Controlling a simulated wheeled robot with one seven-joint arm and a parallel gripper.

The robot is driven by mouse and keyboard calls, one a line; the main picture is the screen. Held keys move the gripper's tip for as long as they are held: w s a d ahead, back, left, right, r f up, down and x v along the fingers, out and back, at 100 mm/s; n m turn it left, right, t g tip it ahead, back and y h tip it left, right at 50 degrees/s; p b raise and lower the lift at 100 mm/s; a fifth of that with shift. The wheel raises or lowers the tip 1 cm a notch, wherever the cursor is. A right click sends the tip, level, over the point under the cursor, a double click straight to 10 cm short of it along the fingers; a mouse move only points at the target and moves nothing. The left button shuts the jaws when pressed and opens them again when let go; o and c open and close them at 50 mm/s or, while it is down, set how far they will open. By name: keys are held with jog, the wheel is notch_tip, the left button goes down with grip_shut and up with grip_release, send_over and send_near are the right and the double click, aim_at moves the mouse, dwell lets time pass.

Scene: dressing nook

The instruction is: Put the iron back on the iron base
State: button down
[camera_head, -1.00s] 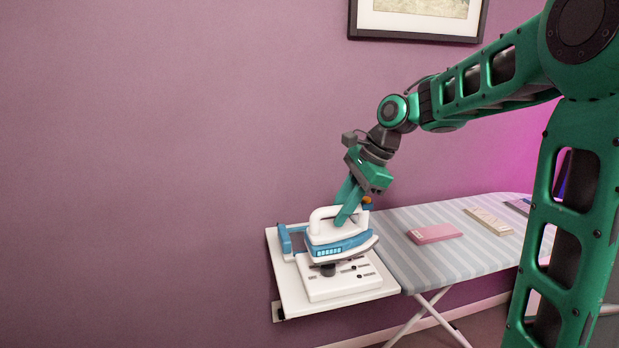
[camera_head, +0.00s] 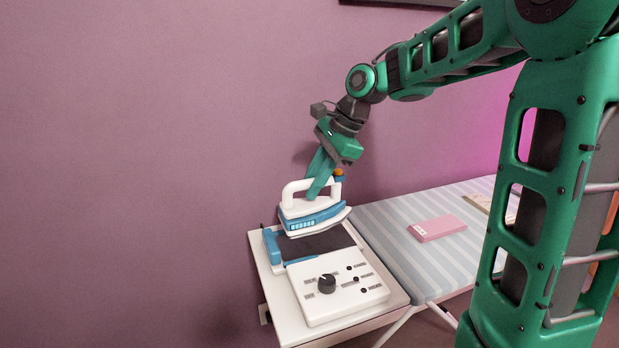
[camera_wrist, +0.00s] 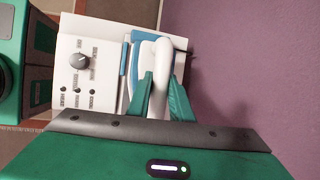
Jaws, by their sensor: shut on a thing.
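The white and blue iron (camera_head: 312,219) is held by its white handle in my gripper (camera_head: 318,188). In the head view the iron appears just above or at the dark plate of the iron base (camera_head: 322,242); I cannot tell whether they touch. The base has a blue end piece at its left and a white control panel with a black knob in front. In the wrist view the fingers of my gripper (camera_wrist: 160,98) are on both sides of the iron's handle (camera_wrist: 159,62), and the base's panel (camera_wrist: 82,68) lies to the left.
A white shelf (camera_head: 270,285) carries the base against the purple wall. The striped ironing board (camera_head: 380,220) adjoins it on the right, with a pink folded cloth or box (camera_head: 437,228) on it. A framed picture (camera_head: 405,2) hangs above.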

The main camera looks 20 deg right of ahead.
aim_at(311, 203)
jog(key=shift+a+f, duration=0.25)
jog(key=shift+f, duration=1.3)
jog(key=shift+a+f, duration=0.2)
jog(key=shift+f, duration=1.35)
jog(key=c, duration=1.5)
grip_release()
jog(key=shift+f, duration=0.1)
jog(key=v, duration=1.1)
jog(key=s+d+f+n+h, duration=0.1)
jog(key=s+d+f+n, duration=0.2)
jog(key=s, duration=0.6)
jog(key=s+d+f+n+g+h, duration=0.1)
jog(key=s+d+f+n, duration=0.3)
jog(key=s, duration=0.6)
jog(key=s+d+f+n+g+h, duration=0.1)
jog(key=s+d+f+n, duration=0.3)
jog(key=s, duration=0.6)
jog(key=shift+s+d+f+h, duration=0.2)
jog(key=shift+d+h, duration=0.15)
jog(key=shift+d, duration=0.25)
jog(key=shift+s+d+f+h, duration=0.1)
jog(key=shift+d+f+h, duration=0.1)
jog(key=shift+d+h, duration=0.25)
